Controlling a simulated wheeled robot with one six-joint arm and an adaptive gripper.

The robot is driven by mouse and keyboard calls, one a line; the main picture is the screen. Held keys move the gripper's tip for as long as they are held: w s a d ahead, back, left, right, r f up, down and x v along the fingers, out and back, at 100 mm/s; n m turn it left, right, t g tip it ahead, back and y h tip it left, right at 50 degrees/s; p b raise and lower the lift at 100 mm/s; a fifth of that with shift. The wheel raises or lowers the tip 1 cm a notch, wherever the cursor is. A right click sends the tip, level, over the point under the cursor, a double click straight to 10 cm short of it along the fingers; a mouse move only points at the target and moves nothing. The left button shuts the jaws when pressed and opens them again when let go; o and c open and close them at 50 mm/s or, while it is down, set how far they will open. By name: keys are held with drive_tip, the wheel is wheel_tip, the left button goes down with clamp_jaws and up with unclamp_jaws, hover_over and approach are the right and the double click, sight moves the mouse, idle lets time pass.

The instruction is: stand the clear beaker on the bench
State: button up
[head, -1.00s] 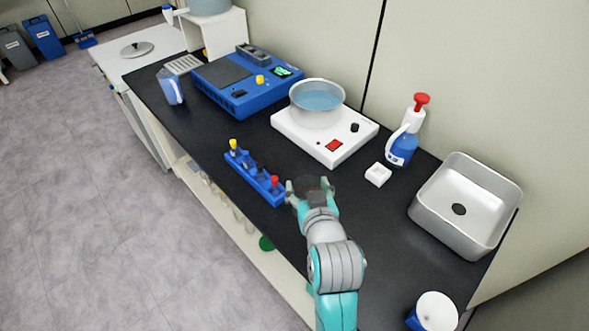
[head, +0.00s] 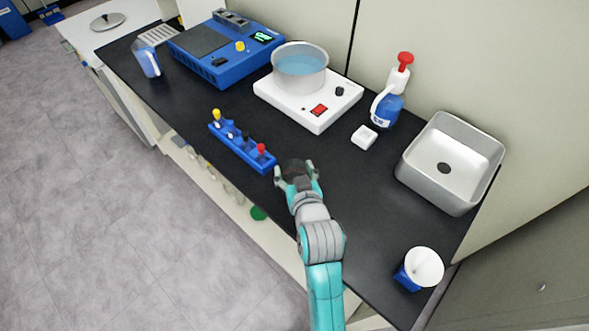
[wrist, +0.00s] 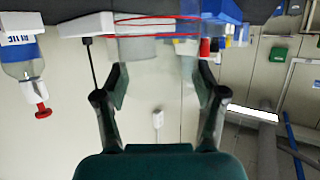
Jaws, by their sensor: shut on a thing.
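My gripper (head: 297,173) is over the front part of the black bench (head: 350,210), close to the right end of the blue rack. It is shut on the clear beaker (wrist: 156,62), which shows in the wrist view as a see-through shape between the fingers, with thin red curved lines near the picture's top. In the head view the beaker (head: 296,169) is faint and dark against the bench. I cannot tell whether its base touches the bench. The wrist view is upside down.
The blue rack (head: 240,147) with coloured knobs stands just left of my gripper. A white hotplate (head: 310,108) bears a pot (head: 300,68) behind. A small white block (head: 364,137), a blue bottle (head: 386,109) and a sink (head: 430,185) stand right. Bare bench lies between gripper and sink.

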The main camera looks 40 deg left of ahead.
drive_tip(key=o, duration=1.8)
drive_tip(key=shift+c, duration=0.2)
drive_tip(key=shift+s+d+r, duration=0.15)
drive_tip(key=v, duration=1.1)
drive_tip(key=shift+d, duration=0.25)
drive_tip(key=shift+s+r, duration=0.1)
drive_tip(key=shift+s, duration=0.05)
